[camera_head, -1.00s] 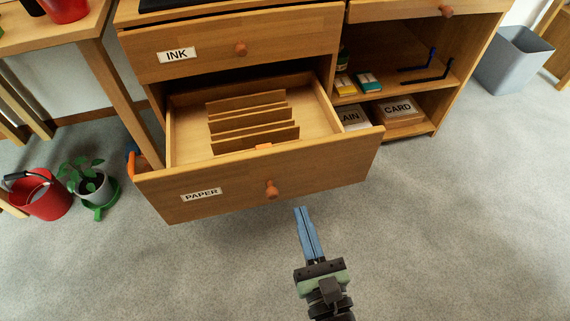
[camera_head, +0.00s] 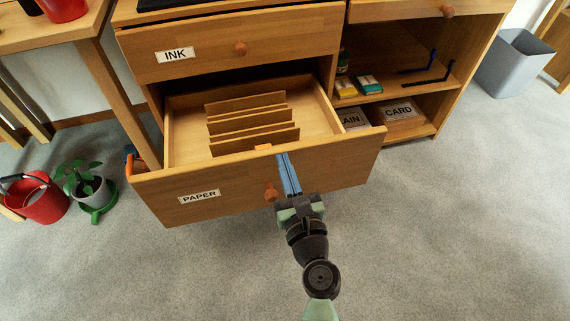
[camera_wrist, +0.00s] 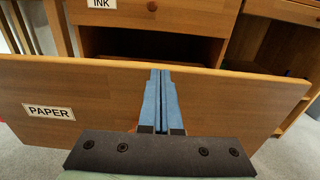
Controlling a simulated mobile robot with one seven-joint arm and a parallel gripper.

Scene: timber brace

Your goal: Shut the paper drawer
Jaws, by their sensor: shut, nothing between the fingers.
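The paper drawer (camera_head: 235,188) stands well pulled out, with a PAPER label (camera_head: 199,196) and a round wooden knob (camera_head: 271,194) on its front. Inside it are several upright wooden dividers. My gripper (camera_head: 282,157) is shut and empty, with its blue fingers in front of the drawer front, just right of the knob, and their tips near its top edge. In the wrist view the drawer front (camera_wrist: 235,100) spans the picture, and the fingers (camera_wrist: 160,78) overlap its upper middle. I cannot tell whether they touch it. The knob does not show there.
The ink drawer (camera_head: 300,38) above is closed. Open shelves to the right hold small boxes, a CARD stack (camera_head: 400,110) and dark hooks. A red bucket (camera_head: 38,199) and potted plant (camera_head: 90,187) stand left. A grey bin (camera_head: 512,65) is far right. Floor in front is clear.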

